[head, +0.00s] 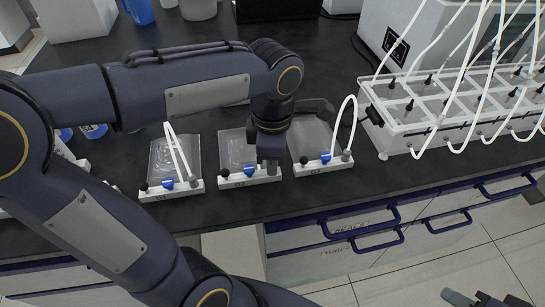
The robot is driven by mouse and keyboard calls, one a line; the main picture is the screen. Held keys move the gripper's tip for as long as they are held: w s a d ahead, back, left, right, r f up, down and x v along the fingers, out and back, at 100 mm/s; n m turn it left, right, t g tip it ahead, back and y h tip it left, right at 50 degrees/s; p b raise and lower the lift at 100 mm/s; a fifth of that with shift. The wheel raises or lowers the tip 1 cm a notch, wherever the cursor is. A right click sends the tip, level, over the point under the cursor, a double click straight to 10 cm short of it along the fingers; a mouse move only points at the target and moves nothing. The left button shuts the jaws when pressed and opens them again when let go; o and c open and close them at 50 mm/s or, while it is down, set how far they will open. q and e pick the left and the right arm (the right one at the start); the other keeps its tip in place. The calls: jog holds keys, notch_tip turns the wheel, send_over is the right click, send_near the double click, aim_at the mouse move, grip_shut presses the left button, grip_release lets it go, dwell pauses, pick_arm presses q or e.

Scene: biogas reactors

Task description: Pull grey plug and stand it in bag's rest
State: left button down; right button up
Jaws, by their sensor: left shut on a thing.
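Three clear flat bags lie on the dark bench, each with a white front bar: left bag (160,158), middle bag (232,150) and right bag (312,138). Each bar carries a dark knob and a blue valve, such as the middle bar's blue valve (249,171). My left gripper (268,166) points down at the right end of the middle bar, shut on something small. Its fingers hide what they hold; the grey plug cannot be made out, nor whether it is seated or lifted. Part of my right gripper (486,300) shows at the lower right edge, its jaws unclear.
White tubes arch over the left bag (176,150) and right bag (347,112). A white reactor rack (400,140) with many tubes stands at the right. Blue-handled drawers (335,232) lie below the bench front. My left arm covers much of the left bench.

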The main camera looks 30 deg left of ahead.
pick_arm(q)
jog(key=c, duration=1.3)
grip_release()
jog(key=shift+c, duration=0.2)
notch_tip(320, 180, up, 8)
jog(key=shift+f+p, duration=0.1)
jog(key=shift+p, duration=0.8)
jog(key=s+a+m+t+h+p, duration=0.1)
jog(key=s+m+t+h+p, duration=0.2)
jog(key=s+m+p, duration=0.6)
jog(key=m+t, duration=0.2)
jog(key=m, duration=1)
jog(key=shift+s+r+t+h+p, duration=0.2)
jog(key=shift+s+t+h+p, duration=0.1)
jog(key=shift+h+p, duration=0.1)
